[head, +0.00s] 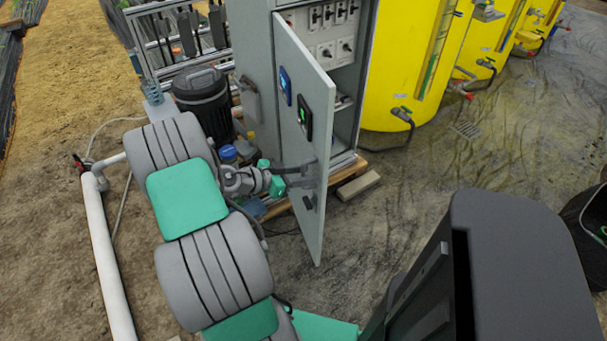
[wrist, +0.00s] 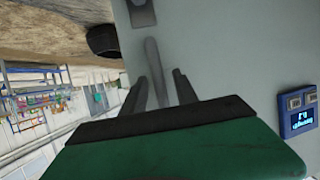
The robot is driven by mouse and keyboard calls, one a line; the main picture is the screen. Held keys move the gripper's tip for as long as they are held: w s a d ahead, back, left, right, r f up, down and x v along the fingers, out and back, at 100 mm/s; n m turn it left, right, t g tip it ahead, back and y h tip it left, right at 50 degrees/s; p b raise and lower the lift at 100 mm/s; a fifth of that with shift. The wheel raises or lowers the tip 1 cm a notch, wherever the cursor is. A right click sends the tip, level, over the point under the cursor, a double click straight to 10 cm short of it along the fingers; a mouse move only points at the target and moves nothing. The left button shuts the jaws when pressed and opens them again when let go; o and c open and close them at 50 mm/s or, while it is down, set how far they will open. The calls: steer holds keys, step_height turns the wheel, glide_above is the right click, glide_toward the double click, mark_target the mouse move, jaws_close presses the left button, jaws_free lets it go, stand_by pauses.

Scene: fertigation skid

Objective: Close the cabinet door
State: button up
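The grey cabinet (head: 252,60) has its door (head: 300,130) swung wide open toward me, so the panel of switches inside shows. The door's outer face faces left and carries small displays. My gripper (head: 308,176) is at this outer face, low and near the free edge. A dark fitting (head: 309,201) is just below the fingers. In the wrist view my gripper (wrist: 160,82) has its fingers apart, with a grey bar (wrist: 156,65) on the door (wrist: 230,50) showing between them. Gaps show on both sides of the bar. Whether a finger touches the door is unclear.
Yellow tanks (head: 405,60) with valves stand right of the cabinet. A black canister (head: 205,100) and a blue-capped container (head: 228,153) stand left of the door. A wooden block (head: 358,186) lies by the pallet under the cabinet. A white pipe (head: 103,250) runs at left.

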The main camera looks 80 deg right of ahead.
jaws_close()
stand_by(1.2)
